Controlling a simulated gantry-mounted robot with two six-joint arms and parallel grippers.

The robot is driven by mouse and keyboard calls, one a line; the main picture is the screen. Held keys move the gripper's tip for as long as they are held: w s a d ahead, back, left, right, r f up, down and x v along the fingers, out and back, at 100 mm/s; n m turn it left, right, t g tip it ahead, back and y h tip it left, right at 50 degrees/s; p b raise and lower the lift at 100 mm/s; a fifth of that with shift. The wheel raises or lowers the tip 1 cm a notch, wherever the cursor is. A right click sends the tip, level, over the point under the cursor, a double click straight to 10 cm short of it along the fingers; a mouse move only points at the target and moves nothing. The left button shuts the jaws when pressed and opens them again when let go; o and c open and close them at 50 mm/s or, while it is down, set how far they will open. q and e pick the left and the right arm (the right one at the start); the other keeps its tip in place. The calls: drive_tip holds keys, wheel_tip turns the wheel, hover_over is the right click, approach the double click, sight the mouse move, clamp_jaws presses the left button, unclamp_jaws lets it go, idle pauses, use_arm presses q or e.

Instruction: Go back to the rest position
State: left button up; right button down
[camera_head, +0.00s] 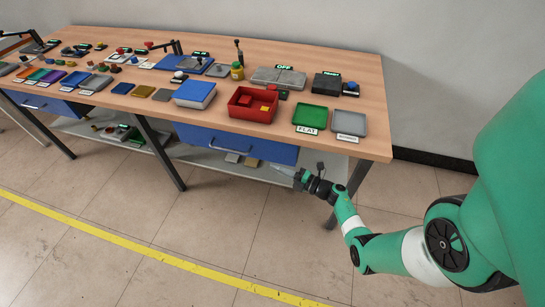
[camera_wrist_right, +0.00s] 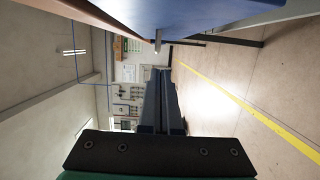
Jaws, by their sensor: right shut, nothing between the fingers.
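My right gripper (camera_head: 288,171) is in front of the workbench, just below the level of the blue drawer front, near the lower shelf. In the right wrist view its two dark fingers (camera_wrist_right: 161,100) lie close together, shut, with nothing between them. My green right arm reaches in from the right side of the head view. My left gripper does not show in either view.
The wooden workbench (camera_head: 377,128) carries a red bin (camera_head: 240,110), a green tray (camera_head: 310,117), a grey tray (camera_head: 349,122) and a blue box (camera_head: 195,92). A blue drawer (camera_head: 235,143) is under the top. The floor in front is clear, with a yellow line (camera_head: 130,243).

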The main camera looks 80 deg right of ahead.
drive_tip(key=s+p, duration=0.1)
drive_tip(key=s, duration=0.5)
drive_tip(key=shift+s+a+r, duration=0.15)
drive_tip(key=shift+s+a, duration=0.2)
drive_tip(key=shift+a, duration=0.1)
